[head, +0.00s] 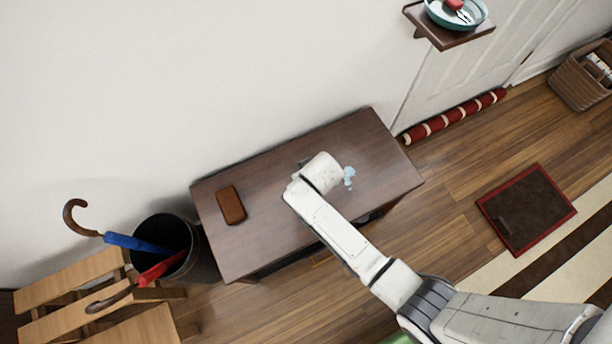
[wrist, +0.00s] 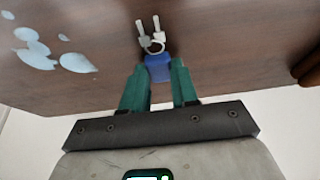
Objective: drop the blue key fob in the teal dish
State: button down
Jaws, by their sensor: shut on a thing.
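The blue key fob (wrist: 159,68), with keys on a ring (wrist: 152,38), is between the green fingertips of my gripper (wrist: 160,84) in the wrist view. My gripper is shut on the fob, just over the dark wooden table (head: 270,230). I cannot tell whether the keys touch the tabletop. In the head view my arm hides the fob and the fingers. The teal dish (head: 481,20) stands on a small wall shelf at the top right, partly cut off by the frame edge. A red thing (head: 454,4) and something white lie in it.
A brown case (head: 231,204) lies on the table's left part. Pale blue patches (head: 349,176) mark the tabletop beside my arm. A black bin (head: 165,232) with umbrellas stands left. The wall shelf (head: 450,38) sticks out beside a door. A red striped roll (head: 455,116) lies along the door's foot.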

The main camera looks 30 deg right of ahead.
jog(key=shift+f, duration=0.15)
jog(key=c, duration=0.9)
grip_release()
jog(key=shift+o, duration=0.2)
jog(key=p+v, duration=0.3)
jog(key=v, duration=0.9)
